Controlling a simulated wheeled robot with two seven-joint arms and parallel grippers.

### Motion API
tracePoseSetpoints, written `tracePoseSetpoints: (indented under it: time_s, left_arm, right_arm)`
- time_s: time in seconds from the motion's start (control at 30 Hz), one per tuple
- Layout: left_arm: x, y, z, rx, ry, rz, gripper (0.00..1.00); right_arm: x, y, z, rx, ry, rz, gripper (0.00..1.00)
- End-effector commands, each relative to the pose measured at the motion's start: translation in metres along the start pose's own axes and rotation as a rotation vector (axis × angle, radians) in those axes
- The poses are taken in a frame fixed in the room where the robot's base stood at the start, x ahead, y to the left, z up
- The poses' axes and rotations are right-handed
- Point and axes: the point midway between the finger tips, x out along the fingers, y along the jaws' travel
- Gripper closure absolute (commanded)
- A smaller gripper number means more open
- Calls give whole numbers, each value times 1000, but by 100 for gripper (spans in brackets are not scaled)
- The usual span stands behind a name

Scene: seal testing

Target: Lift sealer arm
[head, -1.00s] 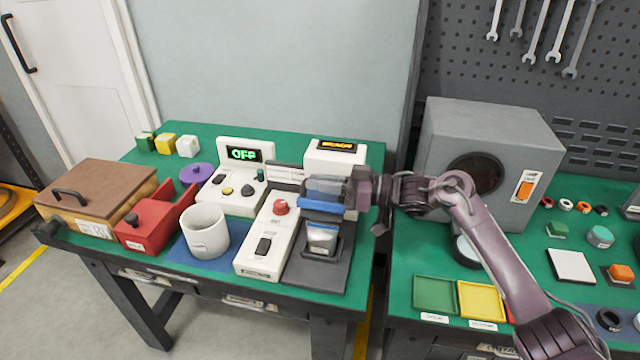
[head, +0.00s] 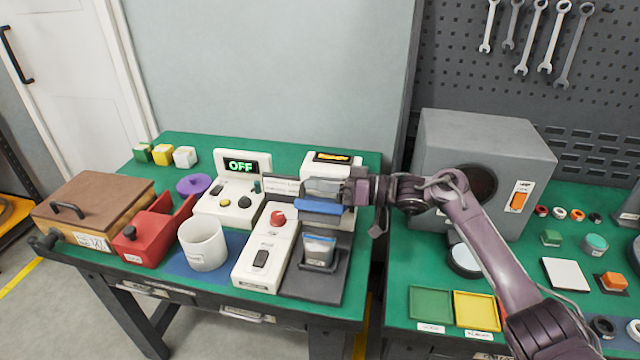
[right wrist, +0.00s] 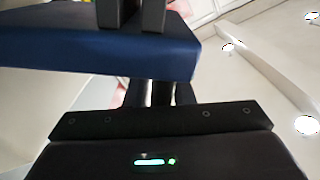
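The sealer (head: 264,252) is a white base with a red knob and a black switch. Its sealer arm, with a blue bar (head: 318,207), is raised over the dark bed (head: 318,285). A grey-white pouch (head: 319,249) stands on the bed below the bar, apart from it. My right gripper (head: 342,192) reaches in from the right and appears closed on the sealer arm. In the right wrist view the blue bar (right wrist: 110,52) crosses in front of the fingers, so the contact is partly hidden. My left gripper is out of view.
A white mug (head: 203,244), a red holder (head: 143,240) and a brown-lidded box (head: 95,203) stand left of the sealer. A display unit (head: 237,163) reading OFF is behind. A grey machine (head: 475,140) stands on the right bench, behind my right arm.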

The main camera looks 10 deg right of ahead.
Motion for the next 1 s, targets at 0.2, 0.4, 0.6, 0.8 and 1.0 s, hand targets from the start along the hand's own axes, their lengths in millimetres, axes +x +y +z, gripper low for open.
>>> tracePoseSetpoints:
  time_s: [0.2, 0.4, 0.6, 0.8, 1.0]
  left_arm:
    - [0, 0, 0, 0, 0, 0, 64]
    - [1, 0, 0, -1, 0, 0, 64]
    - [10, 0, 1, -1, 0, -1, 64]
    - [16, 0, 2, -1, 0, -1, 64]
    - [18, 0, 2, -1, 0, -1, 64]
  right_arm:
    - [0, 0, 1, 2, -3, 0, 66]
    - [-4, 1, 2, 3, -4, 2, 66]
    - [-33, 2, 4, 2, -4, 4, 66]
    - [-65, 2, 3, 2, -4, 2, 66]
    - [-78, 1, 1, 2, -2, 0, 66]
